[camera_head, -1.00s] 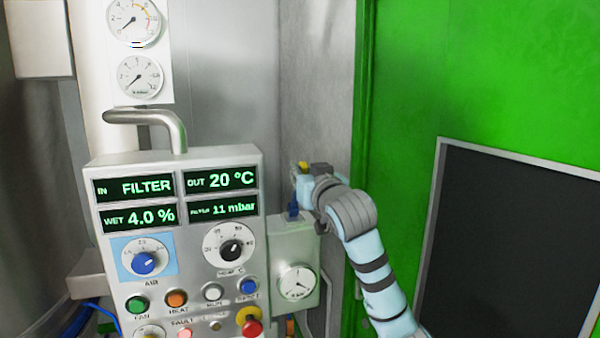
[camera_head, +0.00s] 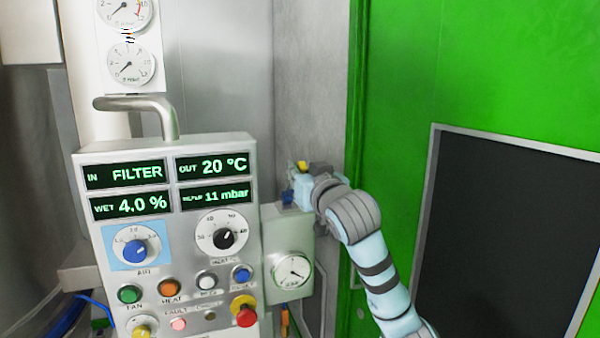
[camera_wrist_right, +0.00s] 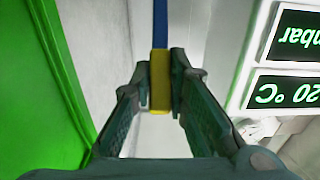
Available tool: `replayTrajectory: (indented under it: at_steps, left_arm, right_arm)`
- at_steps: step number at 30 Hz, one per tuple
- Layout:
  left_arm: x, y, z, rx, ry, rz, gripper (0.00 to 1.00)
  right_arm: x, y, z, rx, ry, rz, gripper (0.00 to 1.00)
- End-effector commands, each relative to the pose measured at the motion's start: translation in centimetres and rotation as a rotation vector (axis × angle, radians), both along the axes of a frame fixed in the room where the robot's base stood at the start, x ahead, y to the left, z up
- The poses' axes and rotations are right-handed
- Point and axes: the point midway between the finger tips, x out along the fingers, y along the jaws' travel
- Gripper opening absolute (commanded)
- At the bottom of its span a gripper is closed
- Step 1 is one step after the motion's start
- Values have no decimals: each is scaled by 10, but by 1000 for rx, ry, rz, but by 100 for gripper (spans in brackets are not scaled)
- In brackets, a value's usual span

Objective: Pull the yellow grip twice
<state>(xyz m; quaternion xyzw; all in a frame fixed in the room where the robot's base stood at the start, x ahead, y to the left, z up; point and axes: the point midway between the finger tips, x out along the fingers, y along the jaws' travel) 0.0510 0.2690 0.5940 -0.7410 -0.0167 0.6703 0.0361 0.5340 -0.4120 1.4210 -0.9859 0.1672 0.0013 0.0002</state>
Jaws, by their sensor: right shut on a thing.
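The yellow grip (camera_wrist_right: 159,82) hangs at the end of a blue strap (camera_wrist_right: 160,22) in the right wrist view. My right gripper (camera_wrist_right: 160,88) is shut on the yellow grip, one finger on each side of it. In the head view a small yellow piece (camera_head: 302,165) shows at the end of my right arm, by the grey wall. My right gripper (camera_head: 300,185) is there, above a grey box with a round gauge, and mostly hidden behind its own wrist. My left gripper is in neither view.
A control panel (camera_head: 165,150) with displays, knobs and buttons stands left of my right arm. The gauge box (camera_head: 275,221) is just below the gripper. A green wall (camera_head: 480,60) with a dark window (camera_head: 500,230) is close on the right.

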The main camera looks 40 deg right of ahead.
Motion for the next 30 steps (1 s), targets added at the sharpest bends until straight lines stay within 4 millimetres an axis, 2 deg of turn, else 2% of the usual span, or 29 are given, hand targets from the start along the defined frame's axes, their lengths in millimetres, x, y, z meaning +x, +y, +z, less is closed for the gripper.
replayTrajectory:
  at_steps: [11,23,30]
  left_arm:
    - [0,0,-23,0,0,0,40]
    - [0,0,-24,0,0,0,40]
    - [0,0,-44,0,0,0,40]
  right_arm:
    - [-15,5,-23,-1,0,1,0]
    - [-17,6,-24,-1,0,0,0]
    - [-26,9,-45,-1,0,0,0]
